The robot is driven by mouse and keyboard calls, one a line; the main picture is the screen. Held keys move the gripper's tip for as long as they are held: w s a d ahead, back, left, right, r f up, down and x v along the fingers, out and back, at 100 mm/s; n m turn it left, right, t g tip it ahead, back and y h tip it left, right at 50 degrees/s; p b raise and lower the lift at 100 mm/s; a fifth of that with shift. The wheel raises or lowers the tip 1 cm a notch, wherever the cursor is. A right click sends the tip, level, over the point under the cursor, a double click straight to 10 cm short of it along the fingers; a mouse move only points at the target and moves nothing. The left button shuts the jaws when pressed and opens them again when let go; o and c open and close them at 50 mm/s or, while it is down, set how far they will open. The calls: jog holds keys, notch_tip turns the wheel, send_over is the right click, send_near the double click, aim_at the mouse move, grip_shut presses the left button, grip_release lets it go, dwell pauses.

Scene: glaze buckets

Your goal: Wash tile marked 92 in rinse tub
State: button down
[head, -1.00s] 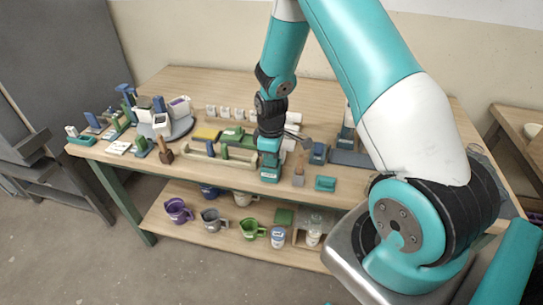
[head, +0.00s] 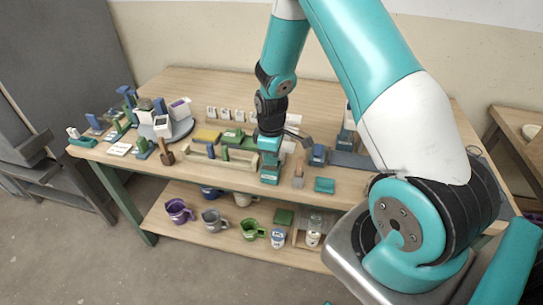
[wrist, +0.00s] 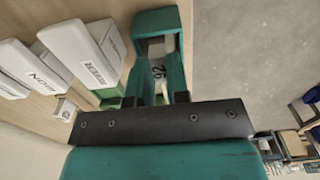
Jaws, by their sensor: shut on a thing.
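In the wrist view my gripper (wrist: 156,98) is shut on a teal, frame-shaped holder (wrist: 157,22). A pale piece marked 92 (wrist: 158,72) shows between the holder's sides, just beyond the fingertips; most of it is hidden. In the head view my gripper (head: 270,147) is over the front part of the workbench, with the teal holder (head: 270,172) below it near the front edge. I cannot tell if the holder touches the bench. I cannot make out which container is the rinse tub.
Mugs, including a purple one (head: 178,211), stand on the lower shelf.

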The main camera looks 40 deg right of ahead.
jog(key=shift+r+p, duration=1.6)
jog(key=shift+r, duration=0.75)
jog(key=shift+r+p, duration=1.2)
jog(key=shift+r, duration=0.3)
